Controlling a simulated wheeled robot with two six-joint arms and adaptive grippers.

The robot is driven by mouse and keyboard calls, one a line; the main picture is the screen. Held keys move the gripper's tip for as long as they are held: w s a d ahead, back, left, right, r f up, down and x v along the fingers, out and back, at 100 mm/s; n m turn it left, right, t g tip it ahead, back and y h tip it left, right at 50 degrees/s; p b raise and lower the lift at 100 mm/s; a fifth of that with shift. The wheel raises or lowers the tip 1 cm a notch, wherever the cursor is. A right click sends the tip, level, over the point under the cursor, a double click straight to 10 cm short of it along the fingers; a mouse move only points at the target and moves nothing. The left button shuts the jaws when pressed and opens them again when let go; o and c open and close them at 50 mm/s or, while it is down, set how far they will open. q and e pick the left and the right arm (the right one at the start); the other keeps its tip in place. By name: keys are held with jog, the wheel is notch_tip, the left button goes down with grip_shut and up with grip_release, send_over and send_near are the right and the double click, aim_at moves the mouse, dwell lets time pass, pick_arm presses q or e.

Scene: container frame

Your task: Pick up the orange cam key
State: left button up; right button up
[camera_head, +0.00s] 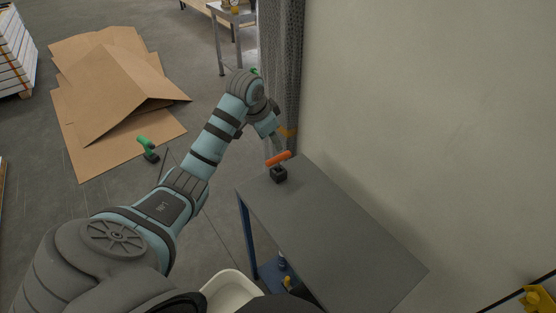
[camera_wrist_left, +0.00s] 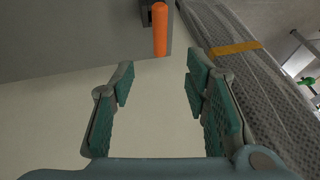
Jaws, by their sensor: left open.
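The orange cam key (camera_head: 278,158) sits at a small black block (camera_head: 279,175) near the far end of the grey table. In the left wrist view the orange key (camera_wrist_left: 160,30) shows as an orange bar ahead of the fingertips, with the dark block (camera_wrist_left: 175,12) partly in view beside it. My left gripper (camera_head: 274,142) is at the far end of the table, close to the key. In the left wrist view its fingers (camera_wrist_left: 160,76) are apart with nothing between them. Whether the gripper touches the key cannot be told from the head view. My right gripper is not in view.
The grey table (camera_head: 335,228) is otherwise bare on top, with a pale wall (camera_head: 430,120) along its right. A grey mesh curtain (camera_head: 281,65) hangs behind the gripper. A white bin (camera_head: 232,291) stands near the table's front left. Cardboard (camera_head: 110,90) lies on the floor.

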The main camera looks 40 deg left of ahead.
aim_at(276, 158)
pick_arm(q)
jog(key=b+x, duration=0.1)
jog(key=x, duration=0.3)
jog(key=s+x, duration=0.1)
jog(key=x, duration=0.4)
jog(key=b+x, duration=0.1)
jog(key=x, duration=0.3)
jog(key=shift+a+f+b, duration=0.2)
jog(key=shift+f+b, duration=0.1)
jog(key=shift+f, duration=0.25)
grip_shut()
